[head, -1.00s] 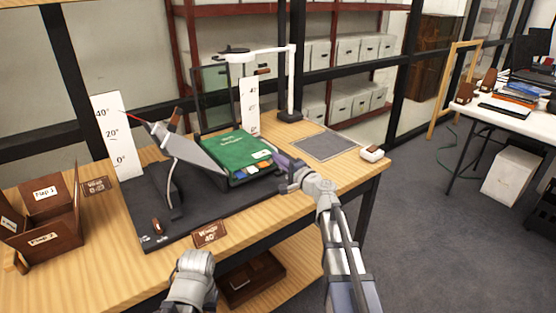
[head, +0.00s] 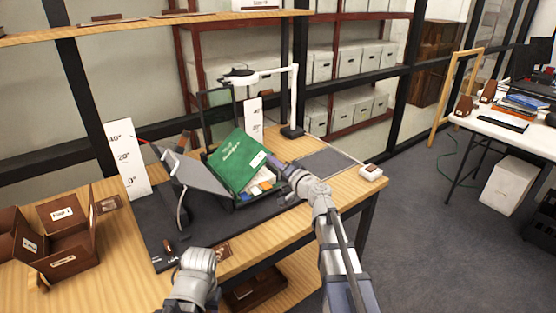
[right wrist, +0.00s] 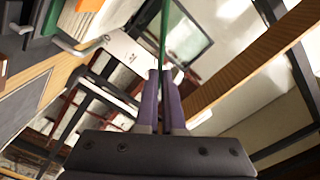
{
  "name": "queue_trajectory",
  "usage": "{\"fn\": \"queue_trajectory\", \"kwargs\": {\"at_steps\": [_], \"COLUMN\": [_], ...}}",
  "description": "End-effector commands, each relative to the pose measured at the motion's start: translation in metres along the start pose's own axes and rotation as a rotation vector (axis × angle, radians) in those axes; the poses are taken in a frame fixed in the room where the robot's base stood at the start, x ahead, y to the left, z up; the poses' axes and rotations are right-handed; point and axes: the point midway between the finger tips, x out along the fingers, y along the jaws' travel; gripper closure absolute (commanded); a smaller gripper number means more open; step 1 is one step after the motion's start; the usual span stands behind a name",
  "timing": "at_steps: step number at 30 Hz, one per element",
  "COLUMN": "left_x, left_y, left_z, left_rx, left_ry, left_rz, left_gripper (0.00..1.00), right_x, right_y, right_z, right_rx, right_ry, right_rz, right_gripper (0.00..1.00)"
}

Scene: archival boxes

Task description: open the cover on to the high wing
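The green cover (head: 237,160) of the book is tilted up, its right side raised off the colour-tabbed pages (head: 262,187). The grey wing (head: 198,172) slopes up to the left of the book, on the dark cradle base (head: 220,222). Its red pointer is near the angle scale (head: 128,160) marked 0°, 20° and 40°. My right gripper (head: 284,171) is at the cover's right edge. In the right wrist view its purple fingers (right wrist: 164,98) are close together on a thin green edge. My left wrist (head: 196,268) is low in front of the base; its fingertips are hidden.
Brown flap boxes (head: 65,240) stand at the left of the table. A white lamp arm (head: 292,95) rises behind the book, and a grey mat (head: 325,163) lies at right. A wooden shelf (head: 150,30) crosses above.

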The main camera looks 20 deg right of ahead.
Motion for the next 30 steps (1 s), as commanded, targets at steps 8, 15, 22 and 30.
{"fn": "queue_trajectory", "kwargs": {"at_steps": [8,15,22,30], "left_x": [-0.036,-0.054,-0.064,-0.066], "left_y": [-0.004,-0.005,-0.006,-0.006], "left_z": [0.002,0.003,0.004,0.004], "left_rx": [-0.001,-0.001,-0.001,-0.001], "left_ry": [0.0,0.0,0.0,0.0], "left_rz": [0.0,0.0,0.0,0.0], "left_gripper": [0.53,0.53,0.53,0.53], "right_x": [-0.001,-0.002,-0.002,-0.002], "right_y": [-0.048,-0.081,-0.108,-0.133], "right_z": [0.004,0.018,0.04,0.07], "right_rx": [-0.264,-0.493,-0.711,-0.963], "right_ry": [-0.001,-0.002,-0.002,-0.002], "right_rz": [-0.001,-0.002,-0.004,-0.004], "right_gripper": [1.0,1.0,1.0,1.0]}}
